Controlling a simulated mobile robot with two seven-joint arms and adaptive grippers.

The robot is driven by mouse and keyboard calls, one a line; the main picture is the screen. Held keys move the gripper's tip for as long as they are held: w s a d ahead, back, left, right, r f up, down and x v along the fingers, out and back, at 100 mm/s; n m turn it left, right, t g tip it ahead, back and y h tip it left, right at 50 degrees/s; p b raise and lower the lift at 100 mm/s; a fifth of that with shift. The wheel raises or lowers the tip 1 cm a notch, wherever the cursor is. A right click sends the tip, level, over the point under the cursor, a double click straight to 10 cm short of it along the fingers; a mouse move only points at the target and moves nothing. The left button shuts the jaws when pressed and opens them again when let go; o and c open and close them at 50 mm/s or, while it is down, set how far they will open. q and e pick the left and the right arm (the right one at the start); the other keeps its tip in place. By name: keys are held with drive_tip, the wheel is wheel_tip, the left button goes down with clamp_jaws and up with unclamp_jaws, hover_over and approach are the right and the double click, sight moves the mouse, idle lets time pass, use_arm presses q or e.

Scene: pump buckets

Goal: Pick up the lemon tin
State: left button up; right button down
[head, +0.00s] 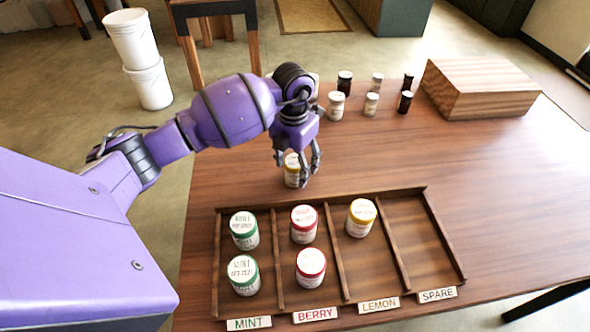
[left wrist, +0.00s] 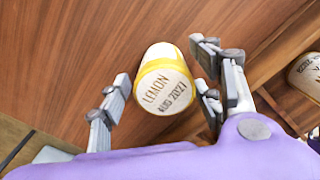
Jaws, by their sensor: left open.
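A lemon tin (head: 292,172), white with a yellow band, stands on the table behind the divided tray and is partly hidden by my gripper. In the left wrist view its lid (left wrist: 166,90) reads LEMON AUG 2027. My left gripper (head: 306,178) is open just above it, pointing down. In the left wrist view the tin shows between the spread fingers, with a gap on the left side. A second yellow-lidded tin (head: 361,218) stands in the tray's LEMON compartment. My right gripper is not in view.
The wooden tray (head: 378,192) holds two green-lidded tins (head: 243,230) under MINT and two red-lidded tins (head: 304,224) under BERRY; SPARE is empty. Several small jars (head: 336,105) and a wooden block (head: 480,86) stand at the back. The table's right side is clear.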

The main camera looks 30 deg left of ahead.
use_arm(q)
drive_tip(key=shift+c, duration=0.5)
drive_tip(key=c, duration=1.1)
drive_tip(key=shift+c, duration=0.5)
drive_tip(key=shift+r, duration=0.1)
